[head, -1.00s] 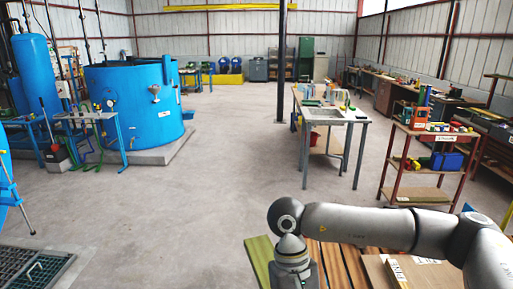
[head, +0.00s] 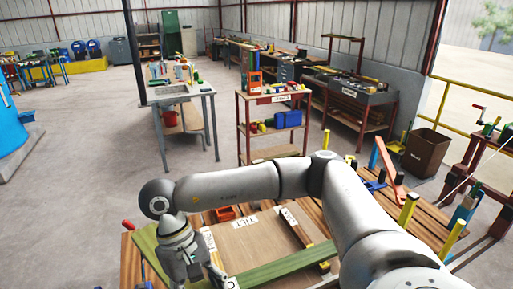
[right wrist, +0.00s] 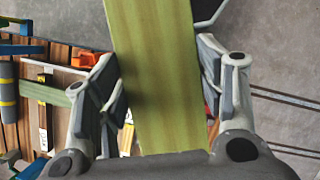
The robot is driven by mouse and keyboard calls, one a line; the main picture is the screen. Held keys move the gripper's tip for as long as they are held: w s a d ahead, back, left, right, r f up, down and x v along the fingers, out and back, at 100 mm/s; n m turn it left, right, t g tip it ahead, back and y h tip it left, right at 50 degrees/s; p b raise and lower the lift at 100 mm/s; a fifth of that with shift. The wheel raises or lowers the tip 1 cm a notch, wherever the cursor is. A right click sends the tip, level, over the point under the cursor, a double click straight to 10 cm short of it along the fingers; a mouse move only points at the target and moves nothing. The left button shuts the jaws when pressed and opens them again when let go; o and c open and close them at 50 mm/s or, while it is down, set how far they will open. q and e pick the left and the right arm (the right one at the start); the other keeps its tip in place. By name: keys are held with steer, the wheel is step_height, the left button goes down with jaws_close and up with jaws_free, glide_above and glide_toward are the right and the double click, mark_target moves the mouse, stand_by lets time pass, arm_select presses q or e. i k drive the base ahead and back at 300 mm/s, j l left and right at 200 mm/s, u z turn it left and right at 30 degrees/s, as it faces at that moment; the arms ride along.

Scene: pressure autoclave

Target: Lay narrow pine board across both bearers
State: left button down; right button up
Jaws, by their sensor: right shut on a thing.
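A long, narrow, green-tinted board, seemingly the pine board (right wrist: 152,75), runs between the fingers of my right gripper (right wrist: 165,95) in the right wrist view. The gripper is shut on it. In the head view this board (head: 150,250) shows at the left end of the slatted bench, partly hidden by my right gripper (head: 195,278). Two dark bars with white labels, seemingly the bearers, lie on the bench, one at the right (head: 296,229) and one at the left (head: 208,240). A second green strip (head: 285,266) lies across the bench front. My left gripper is out of view.
A flat brown panel (head: 258,243) with a white label lies between the bars. Upright yellow-topped posts (head: 408,208) and an orange tool (head: 388,160) stand at the bench's right. A red shelf cart (head: 272,98) stands behind.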

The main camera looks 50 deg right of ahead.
mark_target(255, 235)
steer(key=k+l, duration=0.45)
steer(key=l, duration=0.15)
steer(key=k+l+u, duration=0.1)
steer(key=k+l, duration=0.3)
steer(key=l, duration=0.15)
